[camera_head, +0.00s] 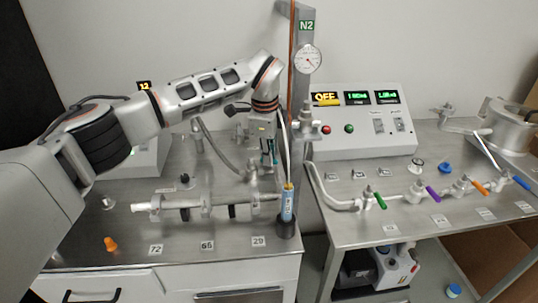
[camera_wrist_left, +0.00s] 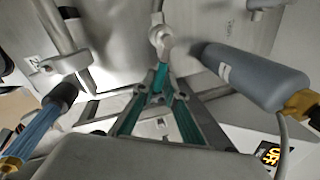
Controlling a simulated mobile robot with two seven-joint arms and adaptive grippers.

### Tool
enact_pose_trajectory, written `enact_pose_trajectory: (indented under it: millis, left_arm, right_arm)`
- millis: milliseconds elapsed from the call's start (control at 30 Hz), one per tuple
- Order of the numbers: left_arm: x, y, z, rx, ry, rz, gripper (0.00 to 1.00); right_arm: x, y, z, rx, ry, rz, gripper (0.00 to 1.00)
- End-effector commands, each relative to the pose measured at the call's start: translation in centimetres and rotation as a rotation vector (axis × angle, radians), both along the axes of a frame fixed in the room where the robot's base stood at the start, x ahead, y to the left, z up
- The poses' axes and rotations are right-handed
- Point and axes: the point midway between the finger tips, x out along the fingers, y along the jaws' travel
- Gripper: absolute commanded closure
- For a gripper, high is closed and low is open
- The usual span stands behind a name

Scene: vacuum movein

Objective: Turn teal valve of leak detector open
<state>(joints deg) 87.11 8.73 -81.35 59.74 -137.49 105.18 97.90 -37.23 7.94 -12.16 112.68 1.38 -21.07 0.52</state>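The teal valve handle (camera_wrist_left: 160,78) shows in the left wrist view, below its pale metal valve body (camera_wrist_left: 160,38). My left gripper (camera_wrist_left: 158,97) has its fingertips at the handle's near end, one on each side. The fingers form a narrow V with teal strips along their inner faces. I cannot tell whether they press on the handle. In the head view, my left gripper (camera_head: 268,152) points down over the left bench, behind the blue-labelled tool. The handle cannot be told apart from the gripper there. My right gripper is not in view.
A grey cylinder (camera_wrist_left: 250,75) lies close to the right of the fingers, and a blue-bristled tool (camera_wrist_left: 45,120) stands close at left. In the head view, a control box (camera_head: 362,125) and several coloured valves, including a green one (camera_head: 380,201), occupy the right bench.

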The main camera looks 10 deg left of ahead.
Motion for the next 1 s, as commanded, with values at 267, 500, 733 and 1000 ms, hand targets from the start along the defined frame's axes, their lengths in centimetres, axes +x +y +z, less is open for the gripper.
enact_pose_trajectory:
  millis: [267, 500, 733, 1000]
  left_arm:
    - [0.0, 0.0, 0.0, 0.000, 0.000, -0.001, 0.73]
    - [-0.1, 0.1, 0.9, 0.000, -0.002, -0.001, 0.73]
    - [-0.9, 0.2, 5.1, 0.001, -0.005, -0.002, 0.73]
    - [-1.9, 0.4, 9.9, 0.001, -0.003, -0.001, 0.73]
  right_arm:
    - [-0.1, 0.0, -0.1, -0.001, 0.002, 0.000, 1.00]
    - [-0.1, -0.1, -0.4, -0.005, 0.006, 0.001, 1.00]
    - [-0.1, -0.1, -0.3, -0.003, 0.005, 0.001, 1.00]
    - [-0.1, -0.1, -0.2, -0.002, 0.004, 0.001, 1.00]
